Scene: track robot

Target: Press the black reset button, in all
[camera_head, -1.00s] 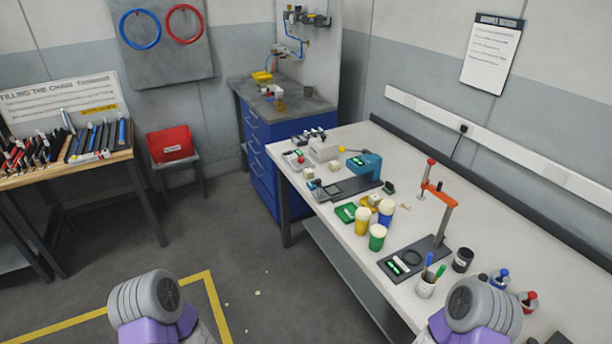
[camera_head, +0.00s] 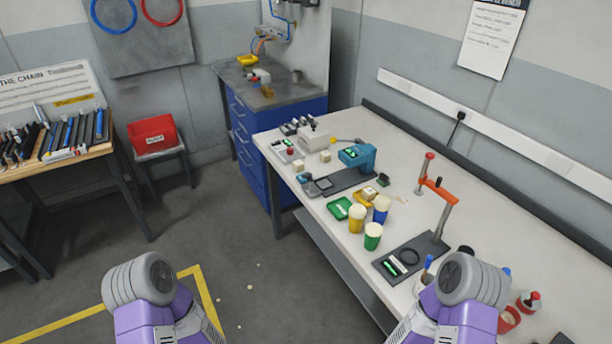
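I cannot make out for certain which item is the black reset button. Small black-topped parts (camera_head: 296,125) stand at the far end of the white workbench (camera_head: 345,245), beside a white box with a dark knob (camera_head: 313,138). A small box with a red top (camera_head: 290,152) is close to them. Only grey and purple links of my two arms show at the bottom edge; neither gripper is in view.
Yellow (camera_head: 356,219), green (camera_head: 373,236) and blue (camera_head: 381,209) cups stand mid-bench near a green tray (camera_head: 339,208). A blue cabinet (camera_head: 247,145) adjoins the bench's far end. A red bin (camera_head: 153,134) sits on a stool. The floor left of the bench is mostly clear.

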